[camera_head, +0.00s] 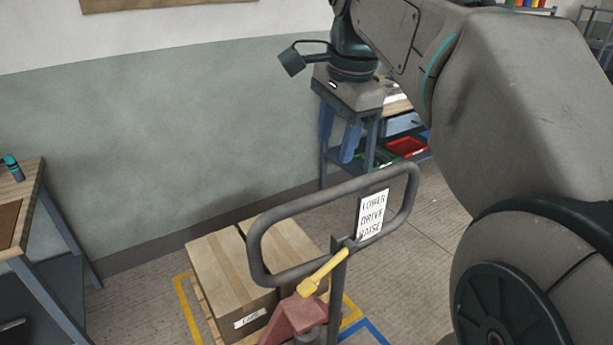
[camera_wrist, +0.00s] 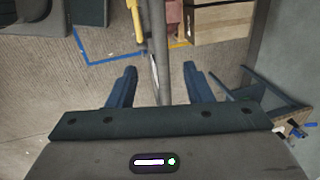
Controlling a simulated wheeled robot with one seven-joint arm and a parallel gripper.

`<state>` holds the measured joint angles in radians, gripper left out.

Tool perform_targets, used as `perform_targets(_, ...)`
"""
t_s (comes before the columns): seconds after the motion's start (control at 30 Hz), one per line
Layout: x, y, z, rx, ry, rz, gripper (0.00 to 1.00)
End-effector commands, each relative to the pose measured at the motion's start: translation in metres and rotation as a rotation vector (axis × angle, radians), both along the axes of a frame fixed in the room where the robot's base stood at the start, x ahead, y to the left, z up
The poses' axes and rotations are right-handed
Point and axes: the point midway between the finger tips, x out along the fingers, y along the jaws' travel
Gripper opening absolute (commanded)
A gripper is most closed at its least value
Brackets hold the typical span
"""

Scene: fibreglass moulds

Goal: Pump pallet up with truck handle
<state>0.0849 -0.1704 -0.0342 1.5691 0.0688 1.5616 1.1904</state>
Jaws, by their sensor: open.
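The truck handle (camera_head: 268,223) is a dark grey loop above the red truck body (camera_head: 296,314), with a white sign (camera_head: 371,215) reading lower, drive, raise. A yellow lever (camera_head: 323,272) sits at its base. Two cardboard boxes (camera_head: 222,262) rest on a wooden pallet (camera_head: 203,301) behind it. My gripper (camera_head: 339,148) is open and empty, pointing down just above the top bar of the loop in the picture. In the wrist view, the handle (camera_wrist: 158,50) runs between my open fingers (camera_wrist: 160,80), apart from both; its depth is unclear. The yellow lever (camera_wrist: 136,20) shows there too.
Yellow floor tape (camera_head: 187,310) borders the pallet and blue tape (camera_head: 365,329) lies to its right. A workbench (camera_head: 32,205) stands at left. A blue-framed bench with a red bin (camera_head: 406,146) stands behind my gripper. Floor right of the handle is clear.

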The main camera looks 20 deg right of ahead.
Motion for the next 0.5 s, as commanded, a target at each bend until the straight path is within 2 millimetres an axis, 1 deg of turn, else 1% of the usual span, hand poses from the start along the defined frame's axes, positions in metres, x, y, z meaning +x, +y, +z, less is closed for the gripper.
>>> perform_targets(0.03, 0.001, 0.001, -0.011, 0.000, 0.004, 0.002, 0.46)
perform_targets(0.3, 0.012, 0.004, -0.068, -0.001, 0.004, 0.003, 0.46)
perform_targets(0.5, 0.019, 0.006, -0.102, -0.001, 0.003, 0.004, 0.46)
